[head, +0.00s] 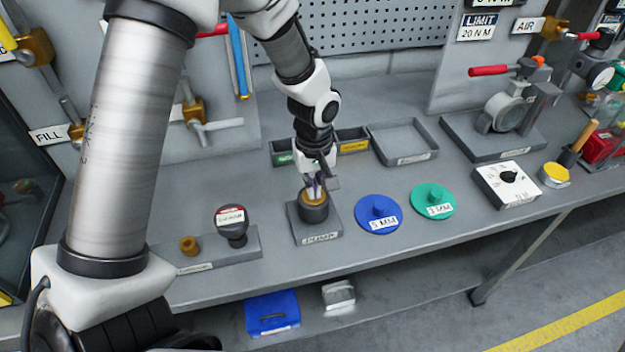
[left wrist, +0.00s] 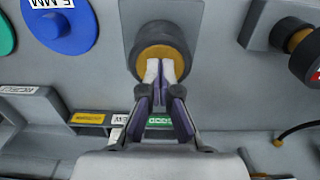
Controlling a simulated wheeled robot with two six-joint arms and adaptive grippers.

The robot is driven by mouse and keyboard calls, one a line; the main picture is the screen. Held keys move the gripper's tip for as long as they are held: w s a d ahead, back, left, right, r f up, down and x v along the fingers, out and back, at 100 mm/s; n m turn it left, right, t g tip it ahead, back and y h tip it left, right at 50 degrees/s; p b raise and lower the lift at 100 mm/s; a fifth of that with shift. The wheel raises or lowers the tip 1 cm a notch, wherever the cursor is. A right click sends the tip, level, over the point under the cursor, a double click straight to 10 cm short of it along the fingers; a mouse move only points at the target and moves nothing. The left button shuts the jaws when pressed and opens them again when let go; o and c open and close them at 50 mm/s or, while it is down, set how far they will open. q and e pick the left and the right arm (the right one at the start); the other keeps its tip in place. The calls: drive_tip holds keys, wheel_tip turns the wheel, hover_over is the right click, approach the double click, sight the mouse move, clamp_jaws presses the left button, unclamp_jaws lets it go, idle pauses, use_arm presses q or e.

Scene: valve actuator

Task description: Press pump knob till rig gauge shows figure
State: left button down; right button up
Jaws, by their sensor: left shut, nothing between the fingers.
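The pump (head: 318,227) stands on the bench, a grey base with a dark cylinder and a brass-coloured knob (head: 313,194) on top. My left gripper (head: 315,186) points down over the knob, shut and empty. In the left wrist view its fingertips (left wrist: 161,70) lie over the brass knob face (left wrist: 160,53); they look touching or very close. A round gauge-like piece (head: 232,218) with a labelled face stands left of the pump; its reading is too small to tell. Another gauge (head: 601,75) sits at the far right, also unreadable. My right gripper is out of view.
A blue disc (head: 379,214) and a green disc (head: 433,200) lie right of the pump. A dial box (head: 507,181) is further right. Small labelled bins (head: 352,142) and a grey tray (head: 403,141) are behind. Valves line the back panel.

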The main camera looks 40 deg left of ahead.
use_arm(q)
drive_tip(key=shift+r+p, duration=3.25)
drive_tip(key=shift+r, duration=0.2)
